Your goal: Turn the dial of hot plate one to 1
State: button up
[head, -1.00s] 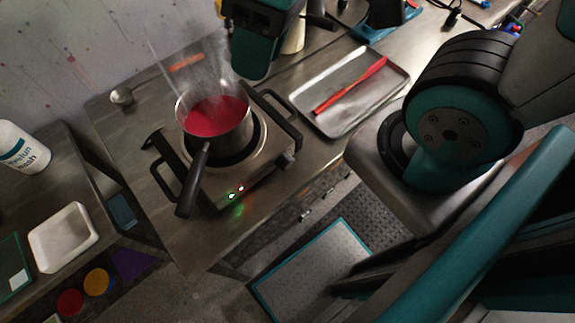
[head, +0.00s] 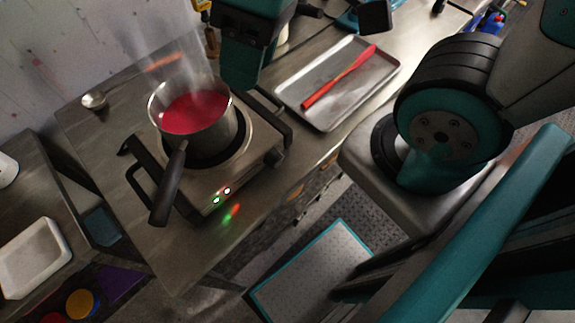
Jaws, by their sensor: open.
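A hot plate (head: 235,178) with a silver body and dark side handles stands on the metal bench; no number is readable on it. Its dial (head: 275,157) is a small dark knob at the right end of the front face. The dial's setting is too small to read. A teal and black part of my arm hangs behind the pot, apart from the dial; my gripper's fingers are not visible.
A metal tray (head: 325,123) holding a red utensil (head: 338,77) lies right of the hot plate. A small metal ladle or cup (head: 94,100) is at the back left. A white tray (head: 32,257) stands on the left bench. The floor before the bench shows a teal-edged mat (head: 315,270).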

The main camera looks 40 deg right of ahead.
aim_at(274, 159)
jog(key=z, duration=1.05)
jog(key=k, duration=0.9)
jog(key=z, duration=0.4)
